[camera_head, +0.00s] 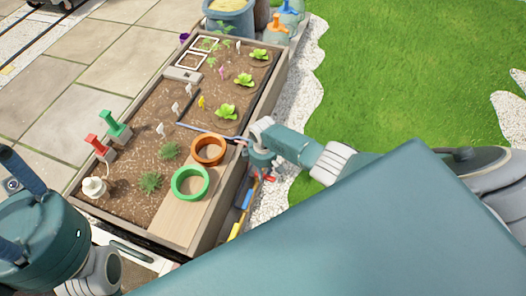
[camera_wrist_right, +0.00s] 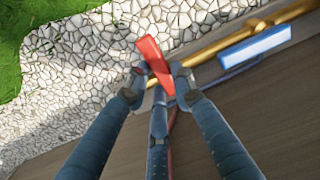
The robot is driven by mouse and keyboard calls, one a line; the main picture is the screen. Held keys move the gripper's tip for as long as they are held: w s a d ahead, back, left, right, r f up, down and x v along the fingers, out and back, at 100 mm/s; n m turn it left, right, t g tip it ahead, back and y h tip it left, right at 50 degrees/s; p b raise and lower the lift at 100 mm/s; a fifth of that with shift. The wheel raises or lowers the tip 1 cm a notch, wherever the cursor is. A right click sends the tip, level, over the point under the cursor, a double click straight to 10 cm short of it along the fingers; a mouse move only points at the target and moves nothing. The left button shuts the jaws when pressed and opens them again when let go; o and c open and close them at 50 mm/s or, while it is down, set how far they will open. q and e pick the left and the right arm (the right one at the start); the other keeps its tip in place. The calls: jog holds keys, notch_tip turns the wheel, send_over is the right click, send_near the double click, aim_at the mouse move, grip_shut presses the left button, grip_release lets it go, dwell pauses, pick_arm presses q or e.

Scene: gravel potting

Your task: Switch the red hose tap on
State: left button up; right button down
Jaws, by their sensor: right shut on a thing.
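The red tap handle (camera_wrist_right: 155,62) is on the outer side of the wooden planter, by a brass-coloured pipe (camera_wrist_right: 215,47). The handle stands at a slant to the pipe in the right wrist view. In the head view my right gripper (camera_head: 262,164) is beside the planter wall, with a little of the red handle (camera_head: 268,178) showing. Part of my left arm and its dark fingers show at the lower left, cut by the edge, away from the tap.
A blue handle (camera_wrist_right: 255,45) is close to the red one along the pipe.

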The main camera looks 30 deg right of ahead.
jog(key=shift+s, duration=0.1)
jog(key=c, duration=1.4)
grip_release()
jog(key=shift+c, duration=0.2)
notch_tip(320, 180, up, 12)
